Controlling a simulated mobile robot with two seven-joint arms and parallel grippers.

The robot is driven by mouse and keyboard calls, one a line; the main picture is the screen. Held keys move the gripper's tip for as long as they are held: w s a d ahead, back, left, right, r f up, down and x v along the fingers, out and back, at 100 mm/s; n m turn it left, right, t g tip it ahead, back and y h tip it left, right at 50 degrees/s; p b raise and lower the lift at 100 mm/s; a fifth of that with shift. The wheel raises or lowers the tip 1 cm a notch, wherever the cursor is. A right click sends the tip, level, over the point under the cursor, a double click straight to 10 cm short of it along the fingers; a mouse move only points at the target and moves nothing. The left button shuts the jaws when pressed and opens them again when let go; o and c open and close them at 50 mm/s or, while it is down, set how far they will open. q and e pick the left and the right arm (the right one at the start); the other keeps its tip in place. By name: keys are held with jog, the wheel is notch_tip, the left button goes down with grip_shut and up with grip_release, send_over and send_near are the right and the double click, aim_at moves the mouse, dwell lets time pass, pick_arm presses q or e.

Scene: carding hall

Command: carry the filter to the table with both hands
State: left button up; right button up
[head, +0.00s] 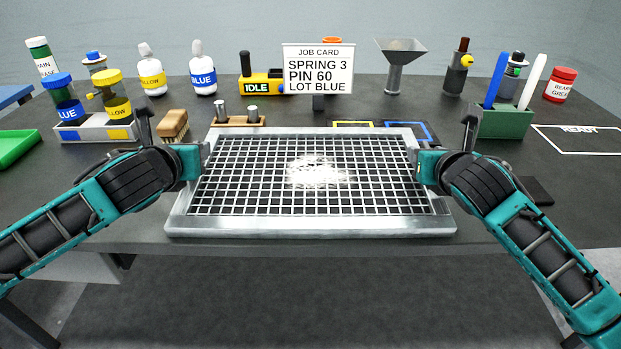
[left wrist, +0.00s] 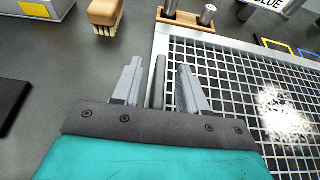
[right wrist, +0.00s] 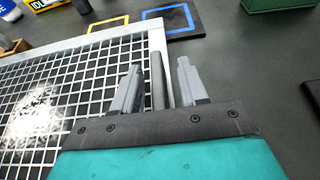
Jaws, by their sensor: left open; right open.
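The filter (head: 310,228) is a flat grey metal frame with a white wire mesh and a patch of white fluff in the middle. It lies flat at the table's front edge. My left gripper (head: 203,156) is at its left side and my right gripper (head: 416,160) at its right side. In the left wrist view a dark bar (left wrist: 158,82), seemingly a side handle, stands between the open fingers. The right wrist view shows a similar dark bar (right wrist: 157,80) between open fingers. Whether the fingers touch the bars I cannot tell. The table (head: 150,235) is dark grey.
A wooden brush (head: 174,125) and a wooden block with metal pins (head: 238,120) sit close behind the filter's left. A job card (head: 318,69), bottles, a funnel (head: 396,75) and a green holder (head: 503,123) stand farther back. A white-outlined READY area (head: 580,140) is clear at right.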

pick_arm(q)
jog(key=v, duration=1.1)
pick_arm(e)
jog(key=shift+s, duration=0.1)
jog(key=v, duration=1.2)
